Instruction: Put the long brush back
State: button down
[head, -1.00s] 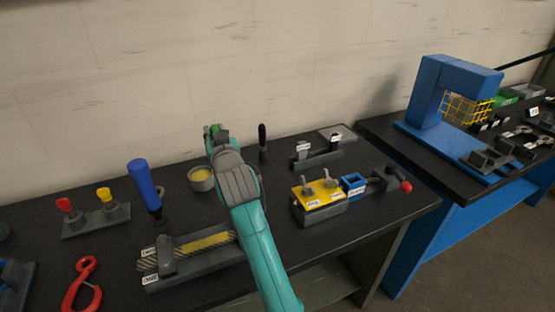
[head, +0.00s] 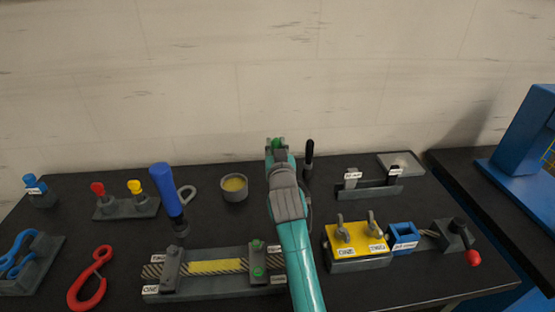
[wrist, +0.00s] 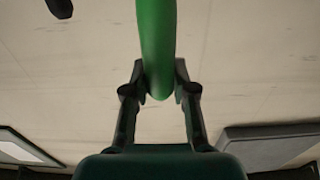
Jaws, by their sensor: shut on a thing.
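My gripper (head: 277,147) is at the back of the bench, raised in front of the wall. It is shut on a green rod-like handle, which I take to be the long brush (wrist: 156,45). In the wrist view my gripper's two fingers (wrist: 158,90) close on the handle's rounded lower end. The handle runs up out of the picture, so its far end is hidden. Only a bit of green shows at my gripper in the head view.
A black upright handle (head: 309,149) stands just right of my gripper. A grey pot (head: 234,194) with yellow contents is to the left. Bare bench lies between the pot and chain fixture.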

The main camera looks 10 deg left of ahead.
jog(key=shift+f, duration=2.15)
jog(key=c, duration=0.9)
grip_release()
jog(key=shift+f, duration=0.1)
jog(key=shift+c, duration=0.2)
jog(key=shift+s, duration=0.25)
jog(key=v, duration=1.1)
jog(key=shift+s, duration=0.25)
jog(key=shift+d+r, duration=0.15)
jog(key=shift+r, duration=0.15)
